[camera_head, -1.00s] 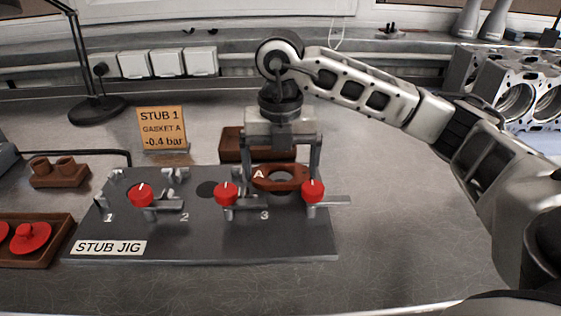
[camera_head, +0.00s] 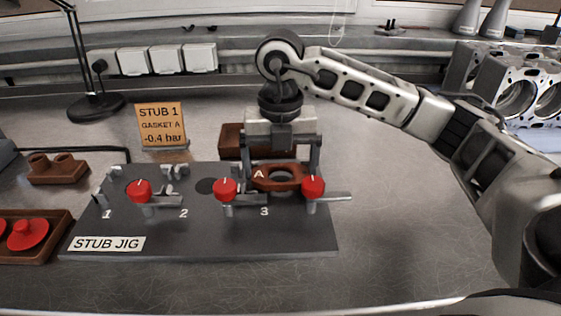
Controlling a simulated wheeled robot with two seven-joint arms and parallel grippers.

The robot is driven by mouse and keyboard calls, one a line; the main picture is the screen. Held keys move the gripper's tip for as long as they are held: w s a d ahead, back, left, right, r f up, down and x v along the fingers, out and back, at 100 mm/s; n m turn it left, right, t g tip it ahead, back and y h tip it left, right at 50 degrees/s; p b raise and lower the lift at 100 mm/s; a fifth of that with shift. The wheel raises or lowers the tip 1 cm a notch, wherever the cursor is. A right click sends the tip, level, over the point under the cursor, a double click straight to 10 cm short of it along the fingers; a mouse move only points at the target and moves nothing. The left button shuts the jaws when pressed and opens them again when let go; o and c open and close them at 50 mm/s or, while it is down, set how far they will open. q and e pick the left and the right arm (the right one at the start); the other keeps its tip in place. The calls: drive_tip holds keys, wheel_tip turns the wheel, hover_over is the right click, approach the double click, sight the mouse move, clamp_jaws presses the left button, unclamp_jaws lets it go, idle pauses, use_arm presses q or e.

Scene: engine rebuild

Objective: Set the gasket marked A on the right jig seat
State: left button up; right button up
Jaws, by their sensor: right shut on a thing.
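The brown gasket marked A (camera_head: 262,184) is at the right side of the dark stub jig (camera_head: 200,238), behind the number 3 and between two red-knobbed clamps. My right gripper (camera_head: 281,172) comes down over it from behind and is shut on it, one finger at each side. I cannot tell whether the gasket touches the right jig seat, which is mostly hidden beneath it. My left gripper is not in view.
Red-knobbed clamps stand at the left (camera_head: 139,191), middle (camera_head: 225,189) and right (camera_head: 313,187) of the jig. A brown block (camera_head: 231,142) sits behind my gripper. A sign (camera_head: 162,125) reads "STUB 1, GASKET A, -0.4 bar". A tray (camera_head: 62,228) with red parts lies left. The table right of the jig is clear.

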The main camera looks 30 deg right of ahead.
drive_tip(key=shift+f+b, duration=0.35)
drive_tip(key=shift+f, duration=0.1)
idle(0.5)
drive_tip(key=o, duration=0.6)
drive_tip(key=shift+r+p, duration=1.6)
drive_tip(key=shift+r, duration=0.45)
wheel_tip(320, 180, up, 4)
drive_tip(key=p, duration=0.2)
drive_tip(key=shift+f+p, duration=0.25)
drive_tip(key=shift+p, duration=0.05)
